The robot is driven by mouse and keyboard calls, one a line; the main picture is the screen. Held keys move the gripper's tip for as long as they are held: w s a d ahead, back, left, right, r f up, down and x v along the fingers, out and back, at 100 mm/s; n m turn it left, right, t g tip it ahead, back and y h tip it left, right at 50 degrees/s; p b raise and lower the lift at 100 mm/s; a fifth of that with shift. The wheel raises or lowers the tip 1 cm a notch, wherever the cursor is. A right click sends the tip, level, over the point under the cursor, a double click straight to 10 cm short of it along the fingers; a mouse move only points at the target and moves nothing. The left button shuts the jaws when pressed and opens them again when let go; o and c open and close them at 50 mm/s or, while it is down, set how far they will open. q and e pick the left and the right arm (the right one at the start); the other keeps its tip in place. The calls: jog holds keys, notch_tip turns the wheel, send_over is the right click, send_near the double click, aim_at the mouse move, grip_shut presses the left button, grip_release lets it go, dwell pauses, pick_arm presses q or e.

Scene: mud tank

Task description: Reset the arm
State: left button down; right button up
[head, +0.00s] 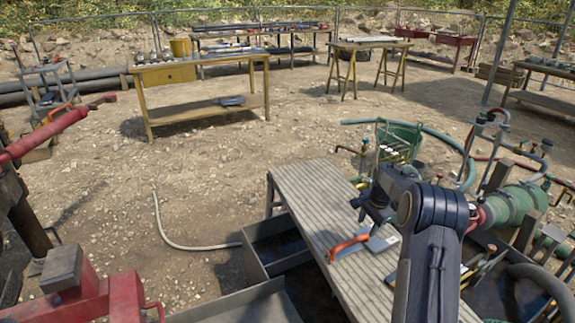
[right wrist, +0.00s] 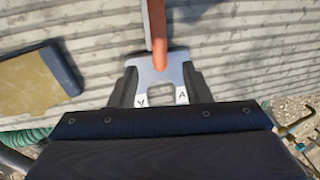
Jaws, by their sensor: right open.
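My right arm reaches in from the bottom right in the head view. Its dark gripper (head: 376,222) points down over the ribbed bench (head: 315,195). A tool with an orange handle (head: 345,246) and a grey plate lies below it on the bench. In the right wrist view, the open fingers of the right gripper (right wrist: 163,88) stand either side of the tool's grey plate (right wrist: 178,62). The orange handle (right wrist: 155,30) runs up and away. I cannot tell whether the fingers touch the plate. My left gripper is not in view.
A tan block (right wrist: 38,82) lies on the bench left of the gripper. Green pipes and valves (head: 515,202) crowd the right side. A grey trough (head: 262,262) stands left of the bench. Red metal parts (head: 95,300) fill the lower left. Open gravel lies beyond.

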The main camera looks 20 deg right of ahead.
jog(key=s+a+r+n+t+y+p, duration=0.1)
jog(key=s+a+r+n+p, duration=0.1)
jog(key=s+a+r, duration=0.5)
jog(key=s+a+r+n+t+p, duration=0.1)
jog(key=s+a+r+n+p, duration=0.2)
jog(key=r, duration=0.5)
jog(key=s+a+r+n+y+p, duration=0.1)
jog(key=s+a+r+n, duration=0.1)
jog(key=s+a+r, duration=0.45)
jog(key=s+a+r+n+t+y+p, duration=0.1)
jog(key=s+a+n+p, duration=0.3)
jog(key=s+a+n, duration=0.4)
jog(key=s+a+r, duration=0.1)
jog(key=s+a, duration=0.5)
jog(key=s, duration=0.3)
jog(key=shift+a+r+y, duration=0.25)
jog(key=shift+y, duration=0.05)
